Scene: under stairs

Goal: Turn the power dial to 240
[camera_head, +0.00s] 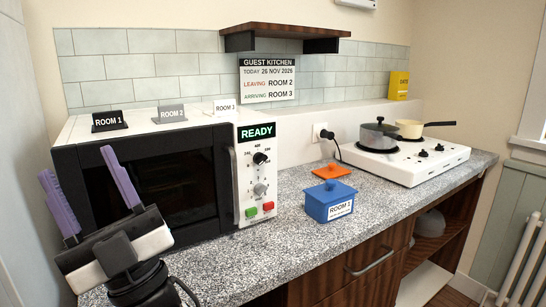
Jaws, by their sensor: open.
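The black upper dial (260,158) is on the microwave's white control panel, ringed by small printed numbers. A 240 mark seems to be at its left, and its pointer is too small to read surely. A grey lower dial (259,190) is beneath it. The microwave (150,180) has its dark door closed, and its display (257,133) reads READY. My gripper (76,163), with two purple fingers spread apart, is open and empty at the lower left. It is in front of the microwave door, well left of the dials.
Green and red buttons (260,209) are below the dials. A vertical door handle (233,173) stands left of the panel. A blue lidded box (330,201) and orange lid (331,170) are on the counter to the right. A hob (400,160) with pans is farther right. Counter before the panel is clear.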

